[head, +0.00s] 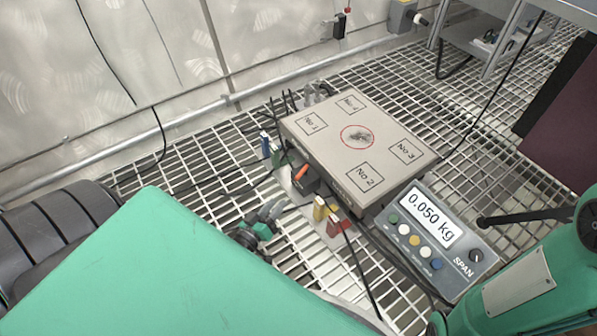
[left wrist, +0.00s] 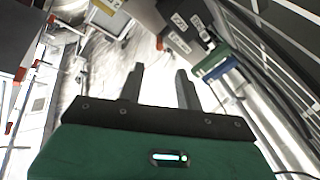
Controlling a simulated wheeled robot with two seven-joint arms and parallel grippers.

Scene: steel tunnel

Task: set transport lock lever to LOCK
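A dark block with an orange lever (head: 301,173) sits at the near-left side of the beige weighing platform (head: 347,146). I take it for the transport lock lever; its setting cannot be read. My left gripper (head: 272,209) is low over the grating, below and left of the lever and apart from it. In the left wrist view the two dark fingers (left wrist: 160,85) stand apart with nothing between them. A dark block with white labels (left wrist: 188,28) lies ahead of them at the upper right; the lettering is too small to read. My right gripper is not seen, only its green arm.
Yellow (head: 320,209) and red (head: 335,228) blocks stand near the platform's front corner; blue (head: 265,144) and green (head: 277,158) ones are at its left. A display (head: 430,235) reading 0.050 kg stands at the right. Cables cross the grating (head: 200,160).

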